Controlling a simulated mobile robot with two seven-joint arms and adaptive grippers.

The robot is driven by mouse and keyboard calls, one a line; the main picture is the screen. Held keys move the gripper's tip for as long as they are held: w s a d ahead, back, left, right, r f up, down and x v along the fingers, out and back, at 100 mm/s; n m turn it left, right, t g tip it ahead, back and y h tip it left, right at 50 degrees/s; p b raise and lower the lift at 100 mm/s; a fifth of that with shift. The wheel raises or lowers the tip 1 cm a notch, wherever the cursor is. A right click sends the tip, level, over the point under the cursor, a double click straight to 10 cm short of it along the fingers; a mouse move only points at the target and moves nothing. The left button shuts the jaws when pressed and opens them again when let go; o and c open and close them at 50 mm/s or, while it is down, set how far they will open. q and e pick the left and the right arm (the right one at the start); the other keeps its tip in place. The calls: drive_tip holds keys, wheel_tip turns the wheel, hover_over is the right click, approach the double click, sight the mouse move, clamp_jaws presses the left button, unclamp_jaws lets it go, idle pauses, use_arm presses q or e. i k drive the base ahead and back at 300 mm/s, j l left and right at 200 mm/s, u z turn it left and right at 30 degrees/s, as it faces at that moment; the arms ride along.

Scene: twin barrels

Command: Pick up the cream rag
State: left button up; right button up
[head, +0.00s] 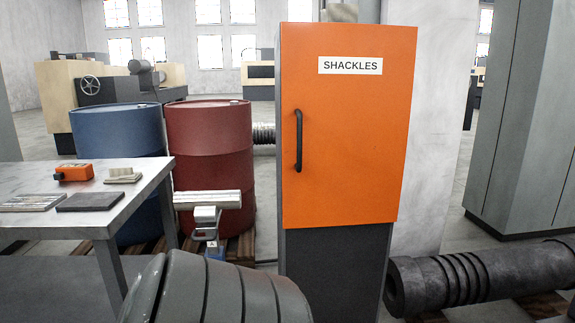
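A small cream item (123,175), which looks like the folded cream rag, lies on the grey metal table (150,187) at the left of the head view. It is near the table's right edge, right of an orange box (74,172) and behind a dark flat slab (90,202). It is too small to make out its folds. Neither of my grippers shows in the head view, so nothing is seen touching the cream item.
An orange cabinet labelled SHACKLES (348,150) stands in the middle. Blue (115,130) and red (209,145) barrels stand behind the table. A silver pipe (207,199) and a grey banded cylinder (215,290) are in front. A dark pipe (440,280) lies right.

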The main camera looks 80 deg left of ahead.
sight(121, 175)
drive_tip(key=i+u, duration=0.1)
drive_tip(key=u, duration=1.7)
